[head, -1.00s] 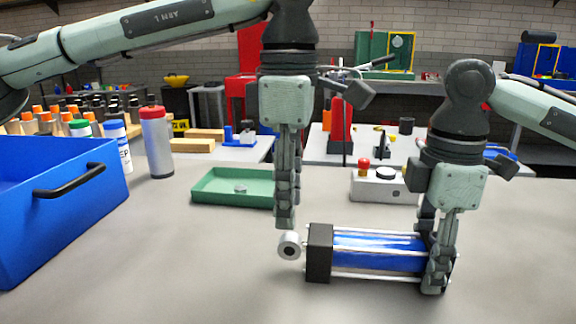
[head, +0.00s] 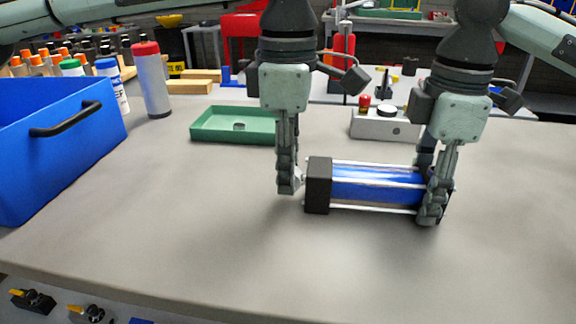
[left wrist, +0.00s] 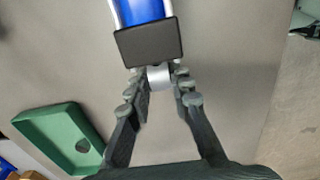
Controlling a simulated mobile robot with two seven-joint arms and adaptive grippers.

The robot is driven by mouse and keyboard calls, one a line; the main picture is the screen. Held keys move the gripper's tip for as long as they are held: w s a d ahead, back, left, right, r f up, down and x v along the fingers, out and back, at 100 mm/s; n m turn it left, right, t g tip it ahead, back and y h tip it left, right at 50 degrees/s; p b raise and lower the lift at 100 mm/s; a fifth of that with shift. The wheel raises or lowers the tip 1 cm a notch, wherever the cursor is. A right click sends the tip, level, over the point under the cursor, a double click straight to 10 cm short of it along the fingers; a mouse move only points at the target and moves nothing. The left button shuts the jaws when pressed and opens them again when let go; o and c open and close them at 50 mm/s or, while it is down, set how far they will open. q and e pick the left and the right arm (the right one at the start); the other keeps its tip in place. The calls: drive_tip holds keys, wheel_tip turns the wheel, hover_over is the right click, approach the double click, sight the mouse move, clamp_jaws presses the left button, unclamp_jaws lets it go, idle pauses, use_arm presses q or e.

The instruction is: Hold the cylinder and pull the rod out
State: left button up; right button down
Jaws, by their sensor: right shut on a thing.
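The cylinder (head: 375,186) lies on its side on the grey table, with a blue barrel, silver tie bars and a black end block (head: 318,186) at its left. My right gripper (head: 430,215) is shut on its right end. My left gripper (head: 287,190) points down at the left of the black block, with its fingers at the rod. In the left wrist view the silver rod end (left wrist: 159,76) sits between the open fingertips, with slight gaps beside it. In the head view the left fingers mostly hide the rod. The cylinder also shows in the left wrist view (left wrist: 142,11).
A green tray (head: 205,134) with a small round part stands behind my left gripper. A blue bin (head: 50,170) is at the left, with bottles behind it. A grey box with a red button (head: 375,126) is behind the cylinder. The front of the table is clear.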

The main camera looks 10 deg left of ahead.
use_arm(q)
clamp_jaws()
drive_tip(key=shift+w+a, duration=0.1)
drive_tip(key=shift+a, duration=3.5)
use_arm(e)
drive_tip(key=shift+d, duration=0.1)
idle(0.9)
idle(0.3)
use_arm(q)
drive_tip(key=o, duration=0.7)
unclamp_jaws()
drive_tip(key=shift+c, duration=0.2)
drive_tip(key=shift+r, duration=0.1)
wheel_tip(320, 180, up, 12)
